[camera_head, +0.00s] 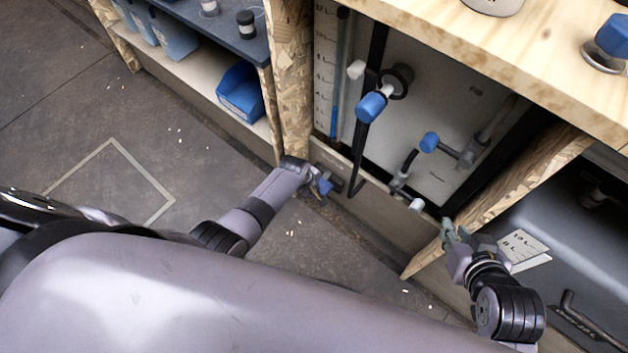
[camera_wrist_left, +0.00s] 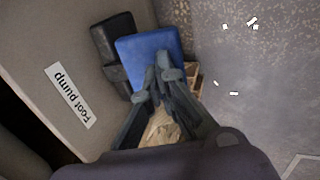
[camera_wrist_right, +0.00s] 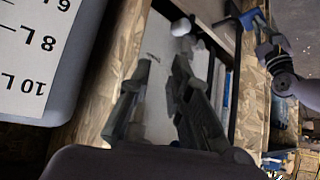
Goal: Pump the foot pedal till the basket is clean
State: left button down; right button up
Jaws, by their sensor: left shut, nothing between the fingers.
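The blue foot pedal (camera_wrist_left: 150,48) sticks out beside a black block (camera_wrist_left: 113,45) low on the cabinet front. A white "Foot pump" label (camera_wrist_left: 70,95) is on the panel next to it. My left gripper (camera_wrist_left: 160,76) is shut and empty, its fingertips over the pedal; I cannot tell whether they touch it. In the head view the left gripper (camera_head: 322,187) partly covers the pedal. My right gripper (camera_wrist_right: 162,65) is open and empty, its fingers apart. It also shows in the head view (camera_head: 455,228), by a wooden upright. I cannot make out a basket.
Blue-handled valves (camera_head: 371,106) and pipes fill the open cabinet, with a marked level gauge (camera_head: 325,70) at its left. A chipboard upright (camera_head: 292,80) stands beside it. A grey tank (camera_head: 570,235) is at right. A blue bin (camera_head: 240,92) sits on a shelf. The left floor is mostly clear.

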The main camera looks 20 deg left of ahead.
pick_arm(q)
jog(key=shift+r, duration=0.3)
jog(key=shift+d+r+p, duration=0.1)
jog(key=shift+r+p, duration=0.55)
jog(key=shift+p, duration=0.3)
jog(key=shift+r+p, duration=0.4)
pick_arm(e)
jog(key=s+d+f+g, duration=0.1)
jog(key=s+g, duration=0.1)
jog(key=s, duration=0.2)
jog(key=s+d+f+g+h, duration=0.1)
jog(key=s+d+g, duration=0.1)
jog(key=s, duration=0.3)
jog(key=shift+s+f+g, duration=0.2)
jog(key=shift+f+g, duration=0.1)
jog(key=shift+g, duration=0.3)
pick_arm(q)
jog(key=shift+f, duration=0.15)
